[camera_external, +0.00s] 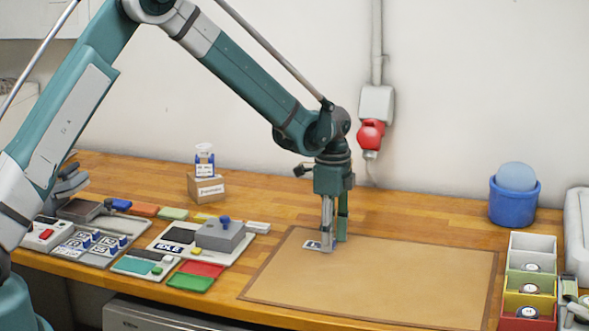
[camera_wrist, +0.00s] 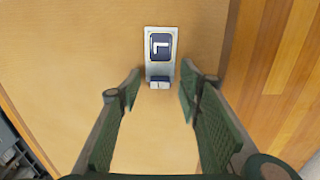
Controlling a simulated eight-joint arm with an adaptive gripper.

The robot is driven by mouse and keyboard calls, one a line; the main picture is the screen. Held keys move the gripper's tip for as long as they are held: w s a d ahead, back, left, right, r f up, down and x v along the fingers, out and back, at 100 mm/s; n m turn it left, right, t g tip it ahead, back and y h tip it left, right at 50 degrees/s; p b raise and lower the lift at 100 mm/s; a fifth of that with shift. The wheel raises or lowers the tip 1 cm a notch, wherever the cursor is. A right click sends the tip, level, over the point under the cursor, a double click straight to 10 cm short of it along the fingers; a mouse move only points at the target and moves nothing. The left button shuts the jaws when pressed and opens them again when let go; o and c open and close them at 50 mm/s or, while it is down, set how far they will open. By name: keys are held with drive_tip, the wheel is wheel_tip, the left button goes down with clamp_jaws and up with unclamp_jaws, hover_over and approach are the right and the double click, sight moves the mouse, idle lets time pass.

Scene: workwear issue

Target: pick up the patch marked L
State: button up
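The patch marked L (camera_wrist: 160,45) is a pale strip with a blue square and a white L, lying on the tan mat (camera_external: 400,270). In the external view the patch (camera_external: 312,245) is at the mat's left end, just left of my fingertips. My gripper (camera_wrist: 160,90) points down with its fingers apart and nothing held between them. In the wrist view the patch's near end lies between the fingertips, and the L square is beyond them. In the external view my gripper (camera_external: 334,244) is low over the mat; whether it touches is unclear.
A blue cup with a ball (camera_external: 514,207) and stacked coloured bins (camera_external: 530,275) stand at the right. Trays with devices (camera_external: 205,240) lie left of the mat. A small box (camera_external: 206,188) stands behind them. The mat's middle and right are clear.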

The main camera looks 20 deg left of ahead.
drive_tip(key=c, duration=0.7)
drive_tip(key=shift+r, duration=5)
